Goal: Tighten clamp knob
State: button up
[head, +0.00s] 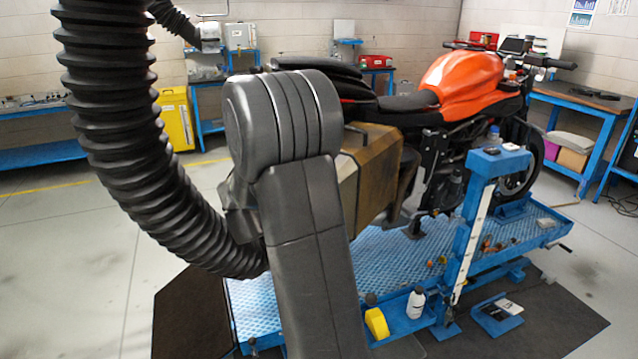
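My dark grey arm crosses the middle of the head view, and my gripper is out of sight. An orange motorcycle (462,80) stands upright on a blue lift platform (385,262). A small dark round piece (371,299) shows at the platform's near edge, just above a yellow object (377,323). I cannot tell whether it is the clamp knob, and I see no other part that is clearly the knob. My arm hides part of the platform and the motorcycle's rear.
A thick black ribbed hose (115,110) hangs at left, close to my arm. A blue post (478,205) rises from the platform's near side. A white bottle (416,302) stands near the edge. Blue tables (590,108) stand at back right. Floor (70,250) at left is clear.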

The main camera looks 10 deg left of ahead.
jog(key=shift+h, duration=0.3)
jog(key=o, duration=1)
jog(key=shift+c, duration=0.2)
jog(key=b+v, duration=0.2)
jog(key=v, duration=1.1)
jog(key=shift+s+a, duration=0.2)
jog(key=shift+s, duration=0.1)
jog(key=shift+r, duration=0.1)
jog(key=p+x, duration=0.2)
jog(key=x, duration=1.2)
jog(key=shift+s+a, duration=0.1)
